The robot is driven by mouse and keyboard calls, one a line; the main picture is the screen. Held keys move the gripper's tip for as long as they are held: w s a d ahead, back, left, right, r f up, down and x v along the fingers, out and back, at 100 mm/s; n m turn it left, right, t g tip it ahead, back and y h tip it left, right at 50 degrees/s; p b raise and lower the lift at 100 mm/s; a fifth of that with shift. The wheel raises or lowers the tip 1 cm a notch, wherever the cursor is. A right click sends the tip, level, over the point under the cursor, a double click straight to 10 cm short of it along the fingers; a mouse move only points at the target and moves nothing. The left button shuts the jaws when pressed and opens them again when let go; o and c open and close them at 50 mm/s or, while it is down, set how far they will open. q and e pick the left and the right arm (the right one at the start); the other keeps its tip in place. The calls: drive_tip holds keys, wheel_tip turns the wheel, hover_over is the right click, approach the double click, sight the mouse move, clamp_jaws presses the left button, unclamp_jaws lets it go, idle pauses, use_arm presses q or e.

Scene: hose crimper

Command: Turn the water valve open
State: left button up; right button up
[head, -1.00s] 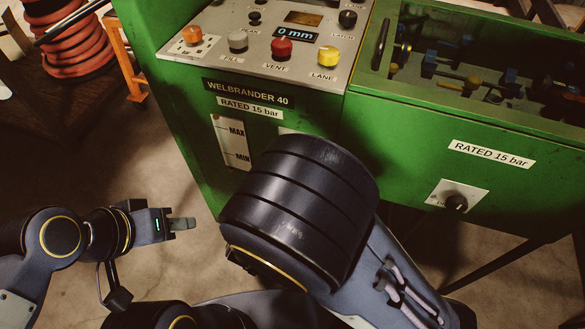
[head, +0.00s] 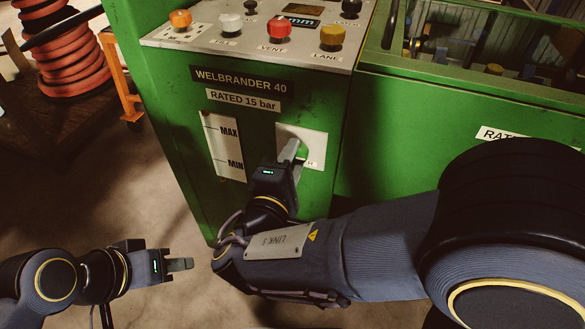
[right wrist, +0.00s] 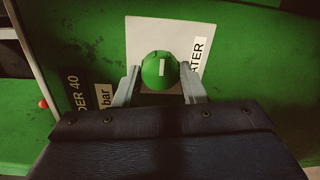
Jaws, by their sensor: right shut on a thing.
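The water valve is a round green knob (right wrist: 160,70) with a white mark, on a white plate (right wrist: 140,32) whose visible lettering reads "ATER". In the head view the same plate (head: 316,142) is on the green machine front, right of the MAX/MIN gauge. My right gripper (right wrist: 161,78) is shut on the knob, one finger on each side. In the head view my right gripper (head: 290,150) reaches up to the plate and partly hides the knob. My left gripper (head: 190,264) hangs over the floor at lower left, away from the machine; its finger gap cannot be made out.
The sloped control panel (head: 240,42) with coloured buttons is above the valve plate. The MAX/MIN gauge (head: 222,147) is just left of it. A red hose reel (head: 66,60) stands at far left. Bare floor (head: 120,190) lies left of the machine.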

idle(0.3)
drive_tip(key=o, duration=1)
drive_tip(key=shift+s, duration=0.15)
drive_tip(key=p+v, duration=0.1)
drive_tip(key=v, duration=0.6)
drive_tip(key=shift+s, duration=0.3)
